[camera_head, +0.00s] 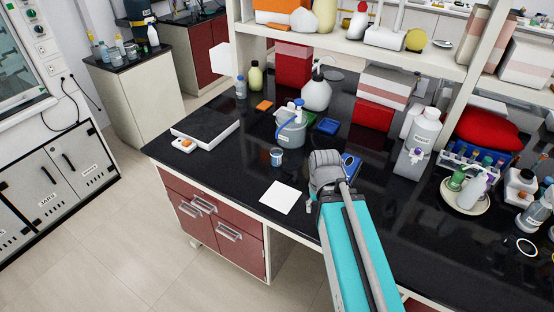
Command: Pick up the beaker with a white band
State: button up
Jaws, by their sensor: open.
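A small cup-like vessel (277,157), blue with a pale band or rim, stands upright on the black bench top near its front edge. It looks like the beaker with a white band, but it is too small to be sure. My gripper (325,161) is over the bench, to the right of the beaker and apart from it. It is open, and its fingers are mostly hidden by its own grey body and the teal arm. I see nothing held in it.
A white sheet (279,197) lies in front of the beaker. A grey jug (291,132) stands close behind it. A white tray-like slab (206,131) lies to the left. Bottles, boxes and a shelf (400,57) crowd the back and right. Bare bench lies left of the beaker.

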aim_at(276, 157)
jog(key=z, duration=0.7)
jog(key=k, duration=0.9)
jog(key=u, duration=0.7)
jog(key=i, duration=1)
